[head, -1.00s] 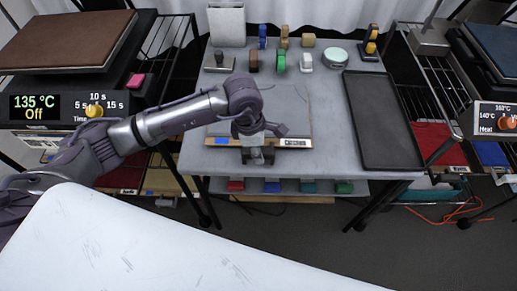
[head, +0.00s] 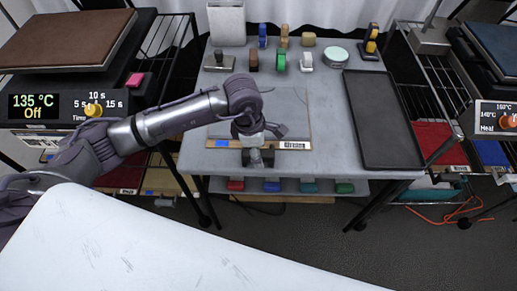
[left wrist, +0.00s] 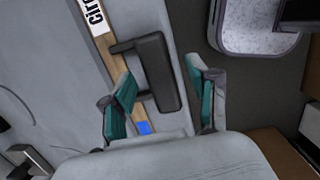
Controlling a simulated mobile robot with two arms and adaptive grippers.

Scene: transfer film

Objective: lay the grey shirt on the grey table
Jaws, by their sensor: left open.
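The grey table (head: 330,125) stands in the middle of the head view. A flat grey rectangular panel or sheet (head: 285,105) lies on its near half. I cannot make out a grey shirt in either view. My left gripper (head: 255,158) hangs at the table's near edge; its fingers are hard to see there. In the left wrist view my left gripper (left wrist: 165,95) is open, its teal pads apart. A dark handle (left wrist: 163,70) lies between or beneath the fingers; contact cannot be told. My right gripper is not in view.
A wooden strip with a label (head: 293,145) runs along the table's near edge. Stamps and blocks (head: 280,62) stand at the table's back, and a dark tray (head: 383,120) lies on its right. Heat presses stand left (head: 75,40) and right (head: 494,118). A white surface (head: 150,250) fills the foreground.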

